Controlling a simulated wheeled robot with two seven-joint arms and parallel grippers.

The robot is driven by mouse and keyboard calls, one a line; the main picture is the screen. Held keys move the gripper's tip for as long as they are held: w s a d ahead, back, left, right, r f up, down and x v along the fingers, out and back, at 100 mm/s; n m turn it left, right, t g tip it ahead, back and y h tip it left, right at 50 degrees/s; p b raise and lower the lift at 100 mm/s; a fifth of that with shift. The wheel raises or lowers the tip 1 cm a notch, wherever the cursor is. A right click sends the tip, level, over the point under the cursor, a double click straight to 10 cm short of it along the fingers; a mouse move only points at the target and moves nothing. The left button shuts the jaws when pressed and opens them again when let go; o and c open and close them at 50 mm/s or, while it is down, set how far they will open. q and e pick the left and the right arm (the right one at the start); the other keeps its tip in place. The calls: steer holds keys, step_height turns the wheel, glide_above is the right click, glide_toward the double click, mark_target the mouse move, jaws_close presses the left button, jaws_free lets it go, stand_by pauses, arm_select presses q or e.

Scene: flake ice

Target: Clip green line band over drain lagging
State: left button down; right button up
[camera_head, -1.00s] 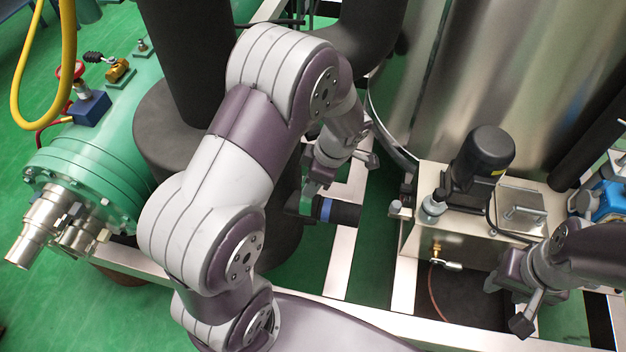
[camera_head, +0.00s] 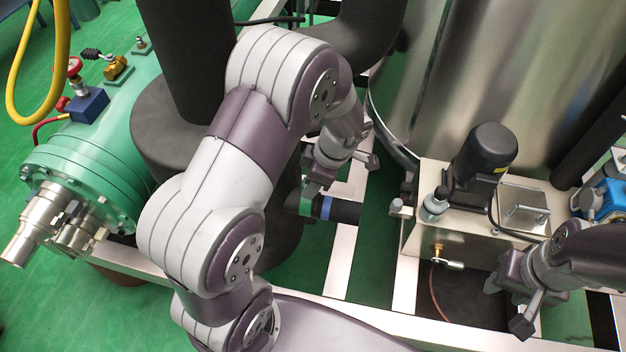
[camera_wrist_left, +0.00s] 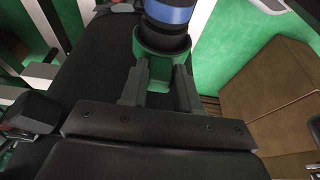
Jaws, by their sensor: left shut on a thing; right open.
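The green line band (camera_wrist_left: 152,52) is a short curved clip held between the fingertips of my left gripper (camera_wrist_left: 160,88) in the left wrist view. It sits against the black drain lagging (camera_wrist_left: 168,30), at the near end of that stub, and appears to curve around its near side. Its far side is hidden. A blue band (camera_wrist_left: 172,12) circles the lagging just beyond it. In the head view my left gripper (camera_head: 318,185) is over the lagging (camera_head: 345,212), with the green band (camera_head: 305,199) partly hidden and the blue band (camera_head: 326,208) to its right. My right gripper (camera_head: 508,305) is open and empty.
A large black lagged vessel (camera_head: 160,130) stands left of the stub. A steel tank (camera_head: 490,70) and a pump box (camera_head: 465,240) with a black motor (camera_head: 487,150) are at the right. Pale frame rails (camera_head: 342,262) run below. A brown box (camera_wrist_left: 268,95) shows at right in the wrist view.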

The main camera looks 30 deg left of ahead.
arm_select(q)
steer(key=shift+f+b, duration=1.05)
steer(key=shift+f, duration=0.05)
steer(key=c, duration=0.7)
jaws_free()
steer(key=shift+c, duration=0.2)
steer(key=shift+r, duration=0.2)
steer(key=p+v, duration=0.5)
steer(key=v, duration=0.2)
steer(key=shift+r, duration=0.35)
stand_by(0.5)
steer(key=shift+d, duration=0.1)
